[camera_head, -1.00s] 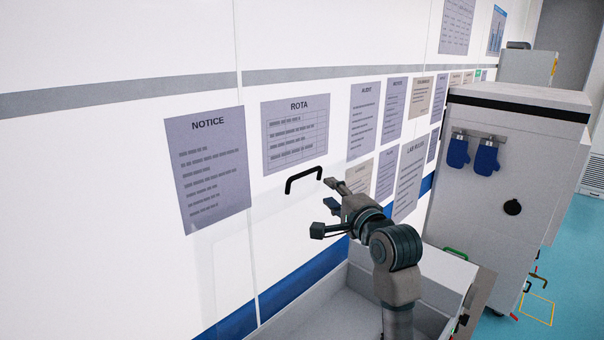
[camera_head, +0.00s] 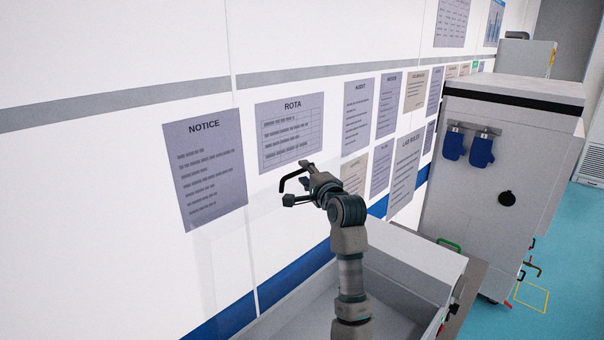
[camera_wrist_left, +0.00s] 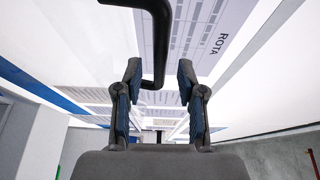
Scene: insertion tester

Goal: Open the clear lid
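The clear lid (camera_head: 225,245) shows faintly as a see-through panel standing raised against the white wall, above the open grey box (camera_head: 405,262). Its black handle (camera_head: 283,183) sticks out near the lid's upper edge. My left gripper (camera_head: 297,183) is at the handle and hides part of it. In the left wrist view, the handle (camera_wrist_left: 159,50) runs down between the two parted fingers of my left gripper (camera_wrist_left: 158,80). Gaps show on both sides of the bar, so the fingers are not closed on it. My right gripper is not in view.
A grey cabinet (camera_head: 505,150) with blue mitts (camera_head: 468,149) stands to the right of the box. Notices (camera_head: 205,165) hang on the wall behind the lid. Blue floor (camera_head: 570,250) is open at the far right.

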